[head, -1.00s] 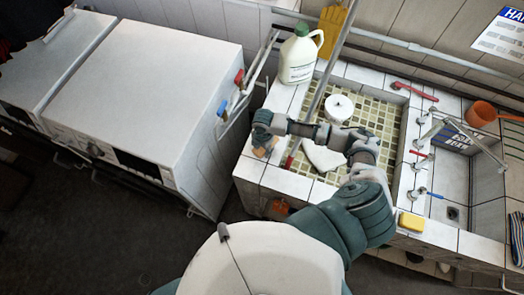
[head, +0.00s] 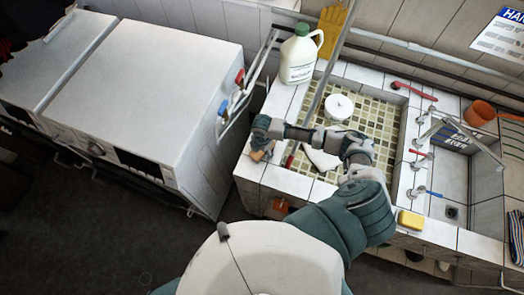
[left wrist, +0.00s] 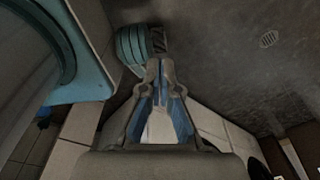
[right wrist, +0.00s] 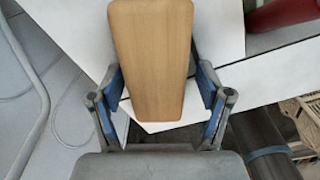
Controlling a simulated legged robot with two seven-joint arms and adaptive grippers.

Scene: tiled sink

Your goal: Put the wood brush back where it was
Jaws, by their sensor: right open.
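The wood brush shows as a tan wooden block in the right wrist view (right wrist: 152,60), lying on white tiles. Only its smooth wooden side shows; any bristles are hidden. My right gripper (right wrist: 160,88) is open, with its two fingers on either side of the brush's near end and gaps beside it. In the head view, my right gripper (head: 261,148) is over the brush at the sink's left ledge, partly covering it. My left gripper (left wrist: 160,66) shows only in the left wrist view, with its fingertips together and no object seen in it.
The tiled sink (head: 286,180) has a white round item (head: 339,107) in its basin. A white jug (head: 299,58) stands at the back left ledge, a yellow sponge (head: 411,221) on the front ledge. A white appliance (head: 170,85) stands left, with a gap between.

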